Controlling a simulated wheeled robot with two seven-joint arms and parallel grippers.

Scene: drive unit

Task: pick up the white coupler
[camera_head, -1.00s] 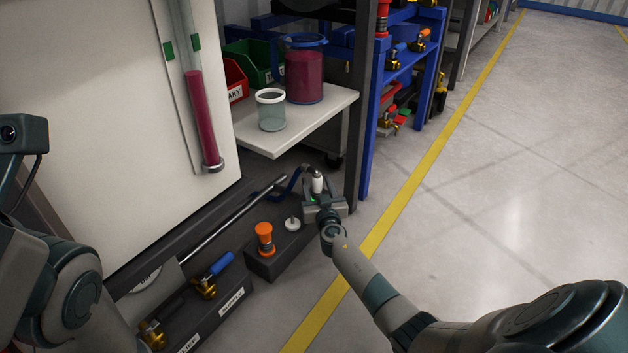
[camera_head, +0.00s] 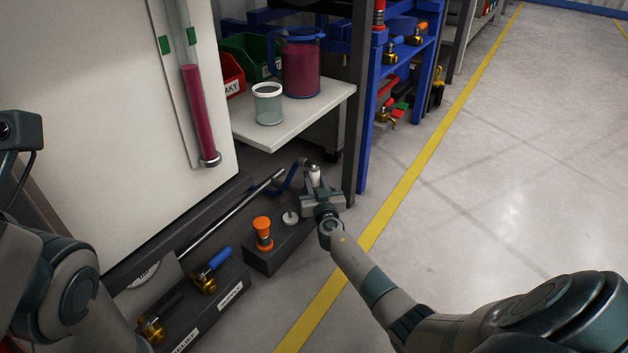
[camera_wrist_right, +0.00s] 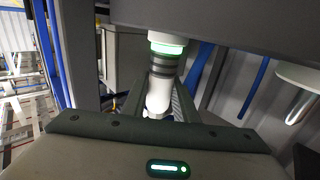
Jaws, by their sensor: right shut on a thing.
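The white coupler (camera_head: 315,174) is a small upright piece at the far end of the dark floor block, at the tip of my right arm. My right gripper (camera_head: 317,186) is shut on it. In the right wrist view the white coupler (camera_wrist_right: 158,96) stands between the two fingers, below a dark ribbed collar and a glowing green ring (camera_wrist_right: 167,48). The gripper hides its lower part in the head view, and I cannot tell whether it is clear of the block. My left arm shows at the left edge, but its gripper is out of view.
The dark block (camera_head: 279,257) carries an orange-topped fitting (camera_head: 263,231) and a small white knob (camera_head: 290,217). A low holder has a blue-handled valve (camera_head: 212,268). Floor at right is clear.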

